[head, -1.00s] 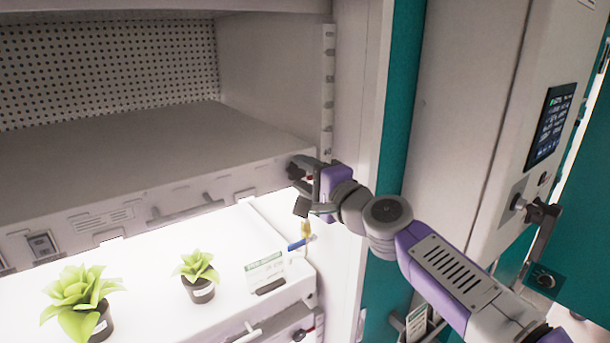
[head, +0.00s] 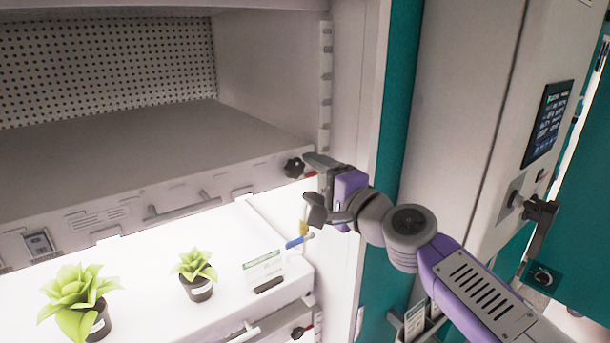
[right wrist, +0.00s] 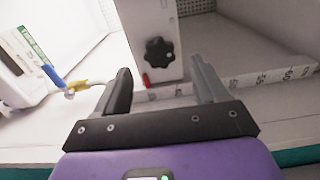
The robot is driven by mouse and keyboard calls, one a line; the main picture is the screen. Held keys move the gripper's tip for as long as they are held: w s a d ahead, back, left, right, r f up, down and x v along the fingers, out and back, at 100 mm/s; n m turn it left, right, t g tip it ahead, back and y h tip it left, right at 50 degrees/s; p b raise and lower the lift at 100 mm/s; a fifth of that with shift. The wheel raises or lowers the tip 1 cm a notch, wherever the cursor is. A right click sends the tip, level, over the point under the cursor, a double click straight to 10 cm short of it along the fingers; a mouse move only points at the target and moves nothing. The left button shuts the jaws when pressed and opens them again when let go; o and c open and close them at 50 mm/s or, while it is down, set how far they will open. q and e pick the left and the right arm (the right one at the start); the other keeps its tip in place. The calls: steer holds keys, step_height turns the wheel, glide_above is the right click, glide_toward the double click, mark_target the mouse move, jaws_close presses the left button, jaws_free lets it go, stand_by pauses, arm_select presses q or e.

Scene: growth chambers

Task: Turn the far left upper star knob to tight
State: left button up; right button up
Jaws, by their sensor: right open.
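A black star knob (head: 293,168) sits at the right end of the upper shelf's front edge, with a small red mark beside it. In the right wrist view the same knob (right wrist: 159,53) lies ahead of and between the two fingers, with a gap to them, and the red mark (right wrist: 147,80) is near it. My right gripper (head: 312,185) is open and empty, just to the right of the knob. Its two fingers also show in the right wrist view (right wrist: 163,88). My left gripper is not in view.
A blue-handled valve (head: 298,241) is below the gripper. Two potted plants (head: 198,290) and a label card (head: 263,266) stand on the lit lower shelf. A second dark knob (head: 300,332) is lower down. A teal post (head: 398,110) stands right of the chamber.

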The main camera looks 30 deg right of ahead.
steer(key=s, duration=0.3)
steer(key=shift+s+d, duration=0.15)
steer(key=shift+s, duration=0.15)
stand_by(0.3)
